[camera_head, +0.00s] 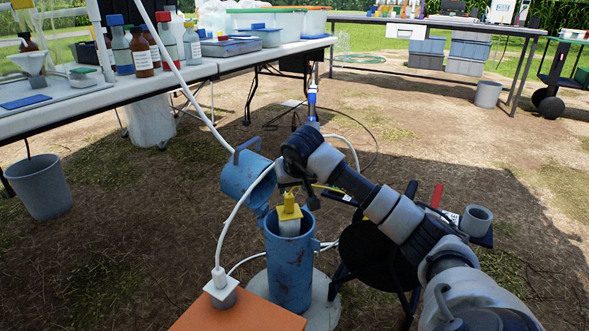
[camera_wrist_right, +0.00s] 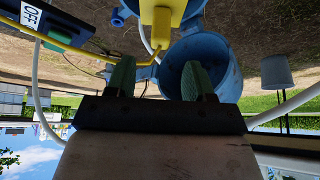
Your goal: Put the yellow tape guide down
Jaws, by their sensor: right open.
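The yellow tape guide (camera_head: 289,208) sits on top of the white inner pipe (camera_head: 289,228), inside the upright blue well casing (camera_head: 289,265). It also shows as a yellow block at the top of the right wrist view (camera_wrist_right: 165,14). A thin yellow tape (camera_wrist_right: 70,45) runs beside it. My right gripper (camera_wrist_right: 158,78) is open, with its two green fingers apart and nothing between them. In the head view it is just above and beside the guide, partly hidden by its own wrist. My left gripper is not in view.
The casing's blue lid (camera_head: 246,178) hangs open on the left. A black reel (camera_head: 375,248) on a stand is right of the casing. An orange box (camera_head: 240,315) is in front. A table with bottles (camera_head: 95,92) stands at left; a grey bucket (camera_head: 40,187) is below.

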